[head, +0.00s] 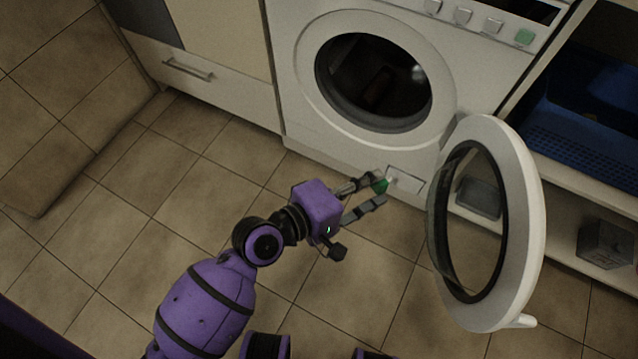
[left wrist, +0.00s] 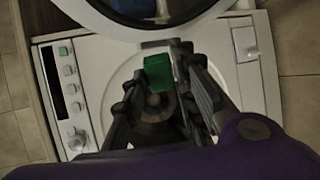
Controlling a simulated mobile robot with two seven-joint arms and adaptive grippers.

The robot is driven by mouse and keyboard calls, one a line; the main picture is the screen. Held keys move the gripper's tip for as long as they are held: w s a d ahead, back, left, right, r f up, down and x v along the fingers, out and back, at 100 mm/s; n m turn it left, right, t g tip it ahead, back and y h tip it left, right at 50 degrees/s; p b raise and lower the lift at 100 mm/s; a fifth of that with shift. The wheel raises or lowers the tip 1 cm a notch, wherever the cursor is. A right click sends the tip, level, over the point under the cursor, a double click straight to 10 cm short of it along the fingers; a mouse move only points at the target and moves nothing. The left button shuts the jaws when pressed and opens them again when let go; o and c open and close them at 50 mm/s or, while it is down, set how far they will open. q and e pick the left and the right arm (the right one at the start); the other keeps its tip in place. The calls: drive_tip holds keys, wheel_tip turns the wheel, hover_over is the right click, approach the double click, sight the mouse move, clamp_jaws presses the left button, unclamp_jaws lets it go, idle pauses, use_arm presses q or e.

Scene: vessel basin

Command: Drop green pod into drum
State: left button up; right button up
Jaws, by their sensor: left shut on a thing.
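The green pod (head: 380,185) is small and partly hidden by the fingers in the head view. In the left wrist view the pod (left wrist: 158,73) shows between the fingertips. My left gripper (head: 377,192) is shut on it, in front of the washing machine's lower front and below the drum opening. The drum (head: 372,80) is the dark round opening in the white machine, and its inside is mostly in shadow. The round door (head: 528,215) stands swung open to the right of the gripper. My right gripper is not in view.
The white washing machine (head: 290,75) has several buttons along its top right. A blue basket (head: 575,125) sits on a shelf at the right, above a grey box (head: 604,243). A drawer cabinet (head: 215,90) stands left of the machine. The tiled floor (head: 120,240) at left is clear.

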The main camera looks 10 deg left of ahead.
use_arm(q)
drive_tip(key=w+a+f+n+t+y+b, duration=0.5)
drive_tip(key=a+f+n+t+b, duration=0.15)
drive_tip(key=a+f, duration=0.35)
drive_tip(key=a+r+b+x, duration=0.1)
drive_tip(key=b+x, duration=0.7)
drive_tip(key=x, duration=3.1)
drive_tip(key=shift+w+a, duration=0.3)
drive_tip(key=shift+w, duration=0.2)
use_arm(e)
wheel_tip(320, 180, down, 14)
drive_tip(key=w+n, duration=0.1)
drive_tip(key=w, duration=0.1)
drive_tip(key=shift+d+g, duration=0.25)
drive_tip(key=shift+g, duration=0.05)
use_arm(q)
drive_tip(key=shift+m+t, duration=0.25)
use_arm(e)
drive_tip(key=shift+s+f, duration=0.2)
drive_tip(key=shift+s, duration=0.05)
use_arm(q)
drive_tip(key=o, duration=1)
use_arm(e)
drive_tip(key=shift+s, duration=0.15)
use_arm(q)
drive_tip(key=shift+s+f, duration=0.1)
